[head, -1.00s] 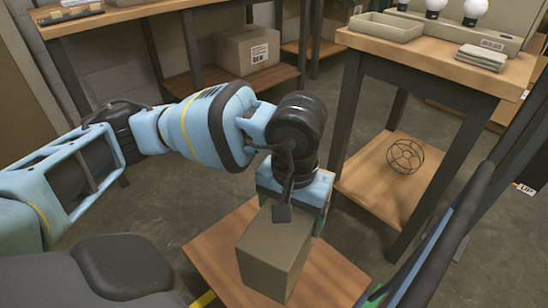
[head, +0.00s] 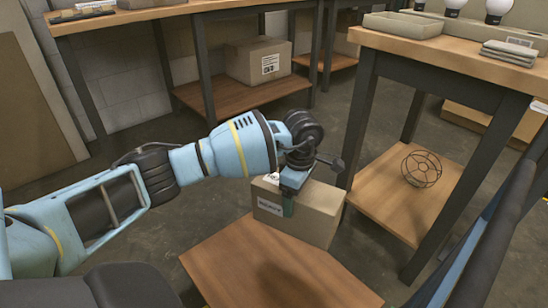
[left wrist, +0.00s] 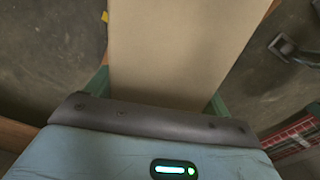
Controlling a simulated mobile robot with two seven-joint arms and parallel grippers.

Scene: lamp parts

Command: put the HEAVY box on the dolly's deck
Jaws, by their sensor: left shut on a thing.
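The HEAVY box (head: 314,218) is a brown carton with a white label on its near side. My left gripper (head: 289,200) is shut on it from above, with a green finger against the labelled side. In the left wrist view the box (left wrist: 185,45) fills the space between the green fingers. The dolly's deck (head: 235,255) is a bare, low wooden board in front of the box in the head view. The box overlaps the deck's far edge in the picture; its height above it is hard to tell. My right gripper is out of view.
A workbench (head: 470,68) with a lower shelf (head: 385,190) stands close to the right of the box. A wire cage (head: 421,169) lies on that shelf. Another carton (head: 258,62) sits on a shelf at the back. Open floor lies left of the deck.

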